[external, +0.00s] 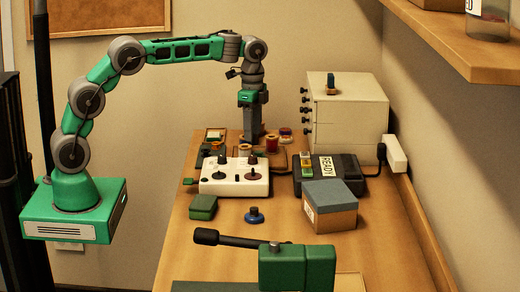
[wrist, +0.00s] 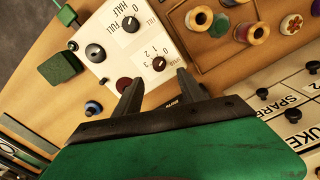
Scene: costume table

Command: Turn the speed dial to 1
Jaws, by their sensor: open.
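A white control box (external: 235,187) stands on the table; it also shows in the wrist view (wrist: 115,60). In the wrist view it carries a black dial (wrist: 159,63) with the numbers 0 to 3 around it, and a second black dial (wrist: 131,24) marked HALF and FULL. Which number the first dial points at is too small to tell. My gripper (wrist: 158,88) is open and empty, its fingertips just short of the numbered dial and to either side of it. In the external view my gripper (external: 253,136) points down at the far side of the box.
A dark red knob (wrist: 124,84) sits beside one finger, and a black knob (wrist: 95,53) is further left. A wooden tray with spools (wrist: 200,18) lies beside the box. A READY unit (external: 325,172), a lidded box (external: 330,215) and a drawer cabinet (external: 345,115) stand at right.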

